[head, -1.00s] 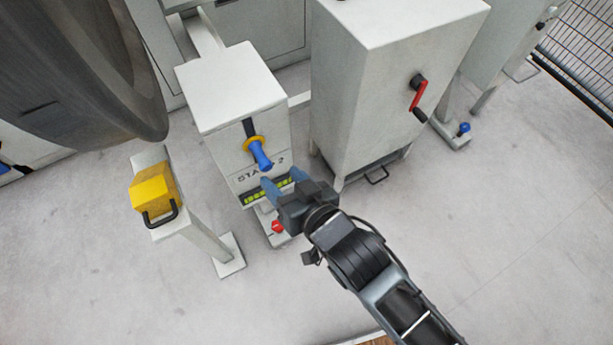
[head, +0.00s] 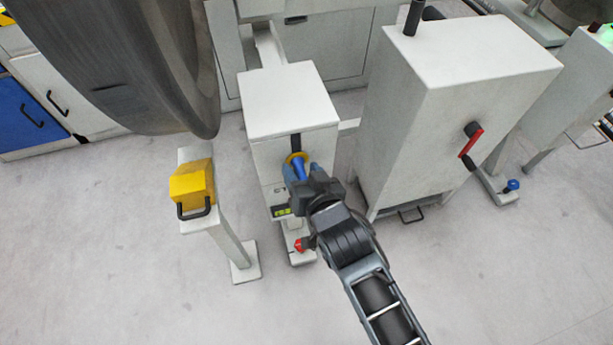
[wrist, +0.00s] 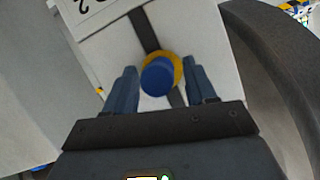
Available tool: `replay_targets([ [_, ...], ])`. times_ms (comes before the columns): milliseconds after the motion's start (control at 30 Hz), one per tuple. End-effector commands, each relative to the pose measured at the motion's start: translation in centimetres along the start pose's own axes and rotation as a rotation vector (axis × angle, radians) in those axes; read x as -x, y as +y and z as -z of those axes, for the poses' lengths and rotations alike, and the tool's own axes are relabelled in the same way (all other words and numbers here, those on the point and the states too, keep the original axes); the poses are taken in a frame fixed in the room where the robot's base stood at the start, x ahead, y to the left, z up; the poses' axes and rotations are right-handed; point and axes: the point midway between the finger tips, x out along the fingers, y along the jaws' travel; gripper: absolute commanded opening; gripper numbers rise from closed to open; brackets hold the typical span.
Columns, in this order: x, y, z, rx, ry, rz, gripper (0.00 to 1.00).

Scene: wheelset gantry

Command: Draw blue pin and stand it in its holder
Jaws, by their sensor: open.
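The blue pin (wrist: 157,77) sticks out of a yellow ring (wrist: 178,66) on the front of the white stand box (head: 290,103). In the head view the blue pin (head: 301,172) is partly hidden by my gripper (head: 299,176). In the wrist view my gripper (wrist: 162,88) is open, with one blue finger on each side of the pin's end and a gap showing on both sides. A dark vertical slot runs above and below the ring. I cannot make out the pin's holder for sure.
A yellow box with a black handle (head: 194,187) stands on a post to the left. A tall white cabinet with a red-handled crank (head: 470,143) is to the right. A large dark wheel (head: 130,60) hangs at upper left. The floor in front is clear.

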Motion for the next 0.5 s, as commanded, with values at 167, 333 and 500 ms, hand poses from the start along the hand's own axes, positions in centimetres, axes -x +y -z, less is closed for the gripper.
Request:
replay_targets([
  [167,0.0,0.0,-0.01,0.0,0.0,0.0,0.56],
  [333,0.01,0.0,-0.02,0.0,0.0,0.0,0.42],
  [500,0.02,0.0,-0.03,0.0,0.0,0.0,0.26],
])
